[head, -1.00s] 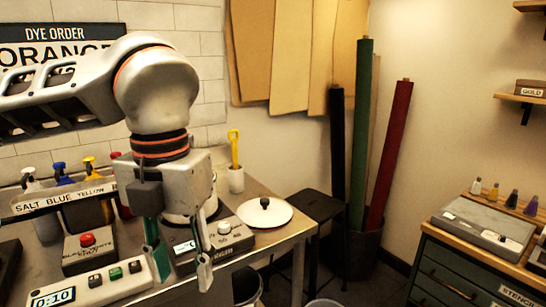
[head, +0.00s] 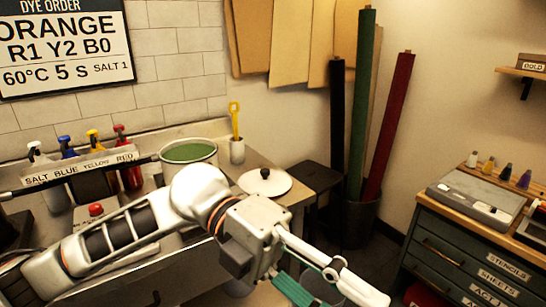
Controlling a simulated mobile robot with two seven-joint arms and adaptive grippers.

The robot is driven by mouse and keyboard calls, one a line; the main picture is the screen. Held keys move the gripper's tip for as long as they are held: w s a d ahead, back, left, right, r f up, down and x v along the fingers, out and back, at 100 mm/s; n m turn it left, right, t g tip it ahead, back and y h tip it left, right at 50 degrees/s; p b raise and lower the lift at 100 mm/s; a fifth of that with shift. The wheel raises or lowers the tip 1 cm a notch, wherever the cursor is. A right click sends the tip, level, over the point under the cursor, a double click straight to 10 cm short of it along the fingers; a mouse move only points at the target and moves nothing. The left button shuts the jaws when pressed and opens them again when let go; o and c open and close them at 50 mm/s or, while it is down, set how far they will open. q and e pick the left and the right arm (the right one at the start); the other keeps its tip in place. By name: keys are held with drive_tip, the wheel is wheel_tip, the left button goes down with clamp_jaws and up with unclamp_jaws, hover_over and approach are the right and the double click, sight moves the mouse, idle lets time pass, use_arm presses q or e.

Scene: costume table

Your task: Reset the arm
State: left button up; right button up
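My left arm comes in from the left, low across the front of the bench. Its gripper (head: 335,292) points down and to the right, in front of the bench's right corner. Its white and green fingers stand apart with nothing seen between them, and the lower finger is partly cut off by the bottom edge. My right gripper is not in view. A pot (head: 190,165) with green inside stands uncovered at the back of the bench. Its white lid (head: 284,187) with a black knob lies to the right of it.
Colored spray bottles (head: 130,177) stand behind a label rail (head: 80,170). A red button (head: 95,209) shows behind my arm. A cup (head: 237,152) holds a yellow tool. A black stool (head: 315,176), fabric rolls (head: 362,110) and a drawer cabinet (head: 470,262) stand to the right.

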use_arm(q)
drive_tip(key=w+a+r+n+t+h, duration=0.2)
drive_tip(key=w+r+n+t+h, duration=0.1)
drive_tip(key=w+n+t+h, duration=0.9)
drive_tip(key=w+a+f+n+t+y+p, duration=0.1)
drive_tip(key=w+a+f+n+t+y, duration=0.35)
drive_tip(key=f+n+t, duration=0.35)
drive_tip(key=w+a+f+n+t+y, duration=0.45)
drive_tip(key=f+n+t, duration=0.2)
drive_tip(key=n, duration=0.25)
drive_tip(key=s+a+f+n+y, duration=0.2)
drive_tip(key=a+f+n+y, duration=0.25)
drive_tip(key=f, duration=0.55)
drive_tip(key=s+a+f+n+y, duration=0.1)
drive_tip(key=a+f+n+y, duration=0.3)
drive_tip(key=f, duration=0.6)
drive_tip(key=s+a+f+g+y, duration=0.2)
drive_tip(key=s+a+f+g, duration=0.1)
drive_tip(key=s+f, duration=0.4)
drive_tip(key=s+a+f+g+y+p, duration=0.1)
drive_tip(key=s+a+f+g+y, duration=0.1)
drive_tip(key=s+a+f, duration=0.4)
wheel_tip(320, 180, down, 4)
drive_tip(key=shift+s+r+n+g, duration=0.1)
drive_tip(key=shift+s+n+g, duration=0.35)
drive_tip(key=shift+s+g, duration=0.3)
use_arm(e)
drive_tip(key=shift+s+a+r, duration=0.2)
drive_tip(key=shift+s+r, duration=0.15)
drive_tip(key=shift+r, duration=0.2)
